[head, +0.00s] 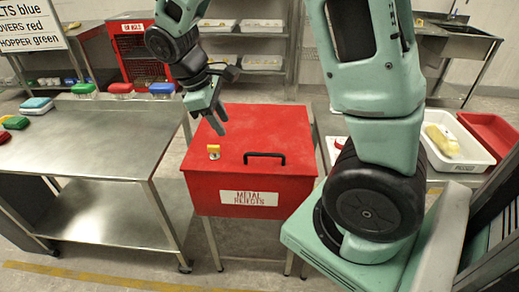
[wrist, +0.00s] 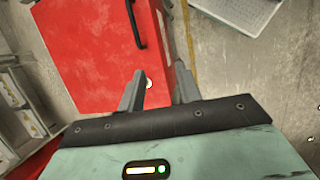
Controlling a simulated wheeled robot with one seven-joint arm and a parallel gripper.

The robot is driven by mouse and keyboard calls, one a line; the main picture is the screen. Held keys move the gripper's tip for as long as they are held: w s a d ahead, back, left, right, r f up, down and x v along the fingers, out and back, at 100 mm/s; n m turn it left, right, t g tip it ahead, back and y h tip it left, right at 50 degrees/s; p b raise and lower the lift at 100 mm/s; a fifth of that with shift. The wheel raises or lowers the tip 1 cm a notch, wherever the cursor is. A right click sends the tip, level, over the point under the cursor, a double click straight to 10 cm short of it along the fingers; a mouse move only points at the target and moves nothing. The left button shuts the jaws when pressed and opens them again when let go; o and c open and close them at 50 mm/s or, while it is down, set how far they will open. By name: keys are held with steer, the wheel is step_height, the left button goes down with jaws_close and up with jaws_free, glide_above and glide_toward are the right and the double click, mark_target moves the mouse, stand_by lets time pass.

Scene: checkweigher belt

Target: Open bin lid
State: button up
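The red bin (head: 226,198) labelled "METAL REJECTS" stands in the middle of the head view. Its red lid (head: 270,125) is shut, with a black bar handle (head: 265,156) near the front edge. A small yellow-topped knob or latch (head: 213,151) sits on the lid left of the handle. My gripper (head: 219,122) is above the lid's left side, apart from the handle. In the wrist view my gripper (wrist: 156,95) has its two fingers spread with nothing between them, and the black handle (wrist: 135,22) shows beyond them at the top.
A steel table (head: 85,140) stands left of the bin, with several coloured items along its edges. A white tray (head: 455,150) with a yellowish item and a red tray (head: 492,135) are at the right. Racks (head: 265,50) stand behind the bin.

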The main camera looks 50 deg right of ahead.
steer(key=w+d+h, duration=0.1)
steer(key=d, duration=0.4)
glide_toward(260, 154)
steer(key=shift+g, duration=0.3)
steer(key=x, duration=0.8)
steer(key=shift+d, duration=0.35)
steer(key=shift+c, duration=0.3)
steer(key=shift+r, duration=0.1)
jaws_close()
